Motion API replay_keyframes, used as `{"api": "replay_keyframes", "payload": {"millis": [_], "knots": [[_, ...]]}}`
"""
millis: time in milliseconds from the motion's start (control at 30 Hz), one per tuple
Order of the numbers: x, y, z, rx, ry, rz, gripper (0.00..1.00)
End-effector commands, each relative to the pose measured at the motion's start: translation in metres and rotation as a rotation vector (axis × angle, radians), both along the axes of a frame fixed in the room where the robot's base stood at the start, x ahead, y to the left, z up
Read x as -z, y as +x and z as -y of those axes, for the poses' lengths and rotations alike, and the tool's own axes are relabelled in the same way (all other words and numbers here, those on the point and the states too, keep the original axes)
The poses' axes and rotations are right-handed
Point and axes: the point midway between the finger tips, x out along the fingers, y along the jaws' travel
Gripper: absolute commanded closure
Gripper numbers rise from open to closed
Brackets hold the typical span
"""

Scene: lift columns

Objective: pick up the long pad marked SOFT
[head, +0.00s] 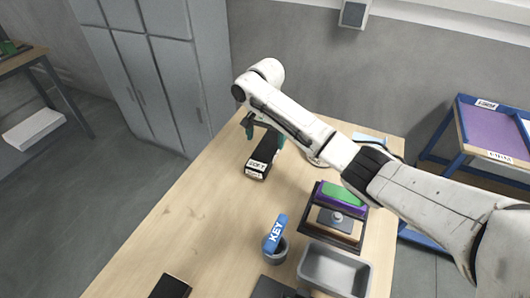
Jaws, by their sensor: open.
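The long black pad (264,151) with a white label reading SOFT lies on the wooden table (185,215), toward its far left part. My gripper (265,135) is over the far end of the pad. It is open, with one green-tipped finger to the left of the pad and the other to the right. I cannot tell whether the fingers touch the pad or how high they are above the table. The pad's far end is partly hidden by my gripper.
A grey cup (275,252) holds a blue tag marked KEY (277,233). To the right stand a dark-framed rack (309,228) with a green block (342,193) and a grey tray (335,270). A black object (170,287) lies at the front edge. The table's left middle is clear.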

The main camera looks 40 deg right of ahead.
Motion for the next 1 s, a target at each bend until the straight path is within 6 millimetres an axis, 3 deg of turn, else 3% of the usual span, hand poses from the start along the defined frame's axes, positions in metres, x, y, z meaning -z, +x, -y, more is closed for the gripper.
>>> {"api": "replay_keyframes", "payload": {"millis": [167, 500, 800, 1000], "knots": [[0.011, -0.001, 0.001, 0.001, 0.000, -0.001, 0.00], [0.054, -0.001, 0.003, -0.001, -0.002, -0.002, 0.00], [0.058, -0.001, 0.003, -0.001, -0.001, -0.001, 0.00], [0.058, -0.001, 0.003, -0.001, -0.001, -0.001, 0.19]]}}
